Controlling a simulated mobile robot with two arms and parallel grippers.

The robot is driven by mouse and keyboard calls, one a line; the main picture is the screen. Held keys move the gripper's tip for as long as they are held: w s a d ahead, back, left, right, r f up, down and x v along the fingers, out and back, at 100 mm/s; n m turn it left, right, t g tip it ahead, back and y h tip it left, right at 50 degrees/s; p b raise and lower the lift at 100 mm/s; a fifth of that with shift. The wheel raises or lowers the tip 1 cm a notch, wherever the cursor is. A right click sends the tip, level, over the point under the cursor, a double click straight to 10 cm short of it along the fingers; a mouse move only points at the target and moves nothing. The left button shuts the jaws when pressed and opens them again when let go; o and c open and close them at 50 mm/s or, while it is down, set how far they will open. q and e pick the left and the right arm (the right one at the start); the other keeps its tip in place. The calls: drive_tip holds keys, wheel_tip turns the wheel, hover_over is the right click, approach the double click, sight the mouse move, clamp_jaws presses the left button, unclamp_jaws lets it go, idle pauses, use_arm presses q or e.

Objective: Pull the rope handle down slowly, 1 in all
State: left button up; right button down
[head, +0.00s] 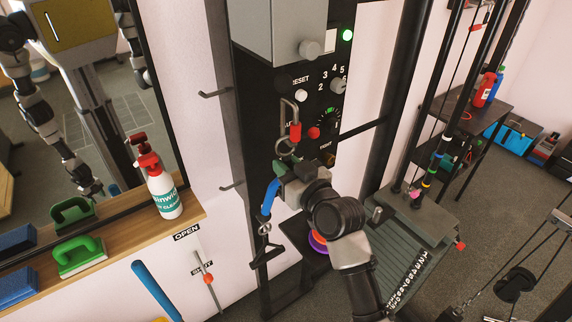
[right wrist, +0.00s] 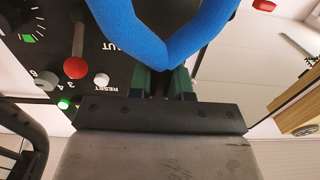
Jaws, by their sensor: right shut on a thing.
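The rope handle (head: 269,197) is blue and hangs in front of the black machine column. In the right wrist view the blue handle (right wrist: 165,45) makes a V shape, its lower bend between the fingers. My right gripper (head: 279,172) is shut on the handle; its greenish fingers also show in the right wrist view (right wrist: 165,84). The gripper and wrist hide part of the handle in the head view. My left gripper is not directly in view.
The black panel behind holds a red knob (head: 313,133), dials and a green light (head: 347,34). A wooden shelf (head: 190,212) with a spray bottle (head: 160,185) and a green brush (head: 79,256) stands left, below a mirror.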

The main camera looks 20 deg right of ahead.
drive_tip(key=shift+f+b, duration=0.8)
drive_tip(key=shift+f, duration=0.65)
drive_tip(key=shift+f+b, duration=0.8)
drive_tip(key=shift+f, duration=0.3)
drive_tip(key=shift+f+b, duration=0.8)
drive_tip(key=shift+f, duration=0.35)
drive_tip(key=shift+f+b, duration=0.8)
drive_tip(key=shift+f, duration=0.45)
